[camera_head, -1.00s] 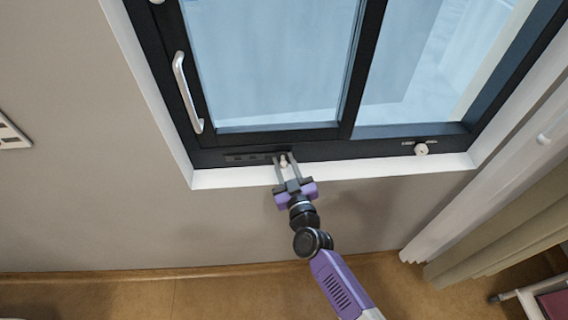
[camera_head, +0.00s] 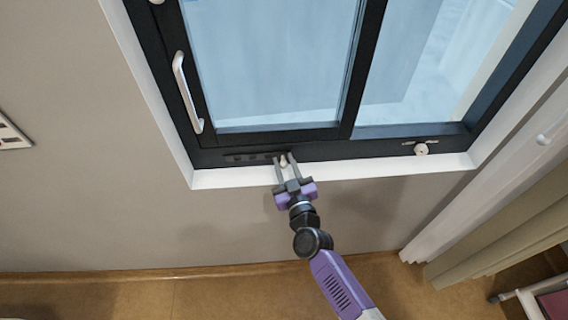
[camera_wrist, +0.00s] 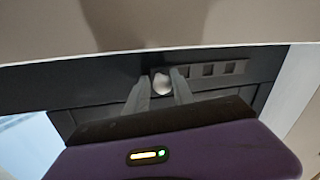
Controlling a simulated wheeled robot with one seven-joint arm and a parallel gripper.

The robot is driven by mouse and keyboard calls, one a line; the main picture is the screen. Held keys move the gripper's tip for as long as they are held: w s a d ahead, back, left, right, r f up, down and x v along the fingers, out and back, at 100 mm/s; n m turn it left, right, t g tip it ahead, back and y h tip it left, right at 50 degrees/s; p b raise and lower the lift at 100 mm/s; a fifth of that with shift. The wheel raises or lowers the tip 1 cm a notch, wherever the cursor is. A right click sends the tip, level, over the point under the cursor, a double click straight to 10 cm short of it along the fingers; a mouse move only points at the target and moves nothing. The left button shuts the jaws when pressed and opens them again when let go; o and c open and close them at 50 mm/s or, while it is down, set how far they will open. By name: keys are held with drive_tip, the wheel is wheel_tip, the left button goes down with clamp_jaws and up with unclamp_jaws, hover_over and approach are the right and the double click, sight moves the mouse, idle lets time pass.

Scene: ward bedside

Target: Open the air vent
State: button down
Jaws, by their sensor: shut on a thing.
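The air vent (camera_head: 250,157) is a dark strip with small slots in the bottom rail of the black window frame. It also shows in the wrist view (camera_wrist: 208,70), where several square slots lie to the right of a pale knob. The small pale knob (camera_head: 284,160) sits at the vent's right end in the head view. My gripper (camera_head: 286,157) reaches up to it from below. Its two fingers are shut on the knob, one on each side, as the wrist view (camera_wrist: 163,84) also shows. The fingers partly hide the vent strip.
A silver handle (camera_head: 187,92) stands on the left sash. A second round knob (camera_head: 421,149) is on the rail at the right. A white sill (camera_head: 380,168) runs beneath the frame. Curtains (camera_head: 500,200) hang at the right. The wall below is bare.

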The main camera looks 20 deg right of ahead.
drive_tip(key=shift+a+f, duration=0.1)
drive_tip(key=shift+a, duration=0.45)
drive_tip(key=shift+s+d+f+b, duration=0.1)
drive_tip(key=shift+s+d+b, duration=0.15)
drive_tip(key=shift+d, duration=0.45)
drive_tip(key=shift+s+d+b, duration=0.1)
drive_tip(key=shift+s+d, duration=0.1)
drive_tip(key=shift+d, duration=0.5)
drive_tip(key=c, duration=1.2)
unclamp_jaws()
drive_tip(key=shift+d, duration=0.1)
drive_tip(key=shift+s, duration=0.15)
drive_tip(key=s+p, duration=0.1)
drive_tip(key=s, duration=0.6)
drive_tip(key=shift+s+a, duration=0.25)
drive_tip(key=shift+a, duration=0.15)
